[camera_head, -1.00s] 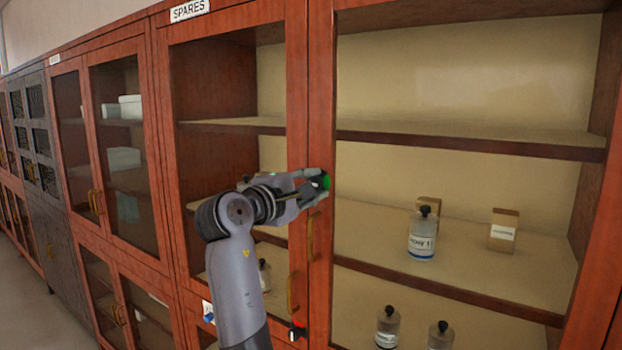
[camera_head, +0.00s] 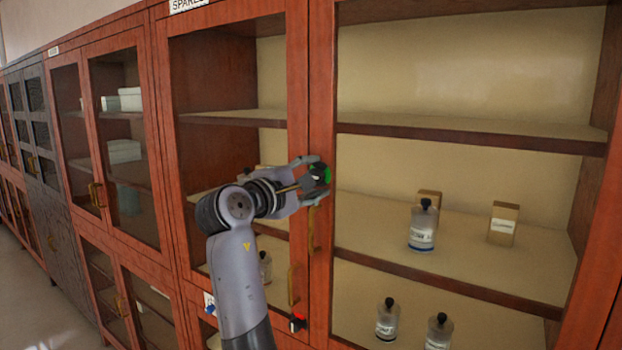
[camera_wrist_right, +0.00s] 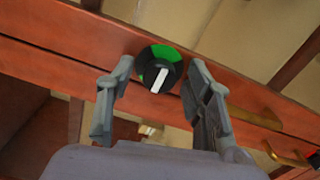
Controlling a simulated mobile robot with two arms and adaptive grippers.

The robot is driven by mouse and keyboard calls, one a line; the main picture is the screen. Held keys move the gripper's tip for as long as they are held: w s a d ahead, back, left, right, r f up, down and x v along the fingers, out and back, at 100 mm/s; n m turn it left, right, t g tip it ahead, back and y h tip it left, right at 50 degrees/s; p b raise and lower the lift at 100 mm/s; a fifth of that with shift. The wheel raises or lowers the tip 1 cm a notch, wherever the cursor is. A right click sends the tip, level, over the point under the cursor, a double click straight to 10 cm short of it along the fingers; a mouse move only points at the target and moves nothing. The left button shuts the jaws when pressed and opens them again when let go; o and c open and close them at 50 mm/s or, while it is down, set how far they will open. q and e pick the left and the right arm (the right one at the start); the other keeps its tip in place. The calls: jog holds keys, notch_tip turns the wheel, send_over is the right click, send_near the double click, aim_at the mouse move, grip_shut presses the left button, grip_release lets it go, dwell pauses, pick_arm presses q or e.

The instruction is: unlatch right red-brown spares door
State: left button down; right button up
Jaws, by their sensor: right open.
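The right red-brown spares door (camera_head: 322,270) is shut, with a large glass pane. A round black and green latch knob (camera_head: 325,174) sits on its left stile. In the right wrist view the knob (camera_wrist_right: 153,57) shows green sectors and a white pointer bar. My right gripper (camera_head: 310,180) is open at the knob, one finger above and one below in the head view. In the wrist view the fingers stand on either side of the knob with visible gaps, and it is not clamped. My left gripper is not in view.
A brass handle (camera_head: 312,230) is just below the knob. The left spares door has another handle (camera_head: 292,286) and a red-marked black knob (camera_head: 298,322) shows lower down. Bottles (camera_head: 422,226) and small boxes (camera_head: 503,224) stand on shelves behind the glass.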

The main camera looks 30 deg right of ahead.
jog(key=shift+a, duration=0.1)
jog(key=v, duration=0.7)
jog(key=shift+a, duration=0.1)
dwell(0.4)
